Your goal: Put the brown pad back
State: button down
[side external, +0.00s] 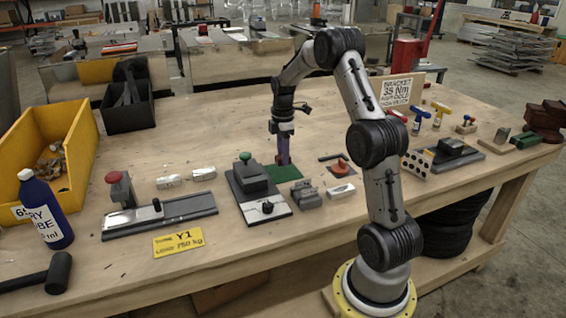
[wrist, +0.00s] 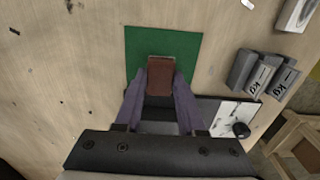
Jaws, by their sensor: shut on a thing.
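The brown pad (wrist: 160,76) is a small reddish-brown block, seen in the wrist view between the tips of my gripper (wrist: 160,88). The purple fingers are shut on it. It is over the dark green mat (wrist: 187,45); I cannot tell whether it touches the mat. In the side view my gripper (side external: 283,160) points straight down at the green mat (side external: 287,174), and the pad is hidden there.
A grey plate fixture with a green knob (side external: 245,157) stands just left of the mat. Grey weights (side external: 306,193) and an orange-red disc (side external: 341,167) lie nearby. A red-knobbed fixture (side external: 115,178), yellow bin (side external: 75,150) and blue bottle (side external: 42,205) are further left.

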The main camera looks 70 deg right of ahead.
jog(key=shift+f, duration=1.35)
jog(key=shift+f, duration=0.2)
jog(key=c, duration=0.5)
grip_release()
jog(key=shift+r, duration=0.1)
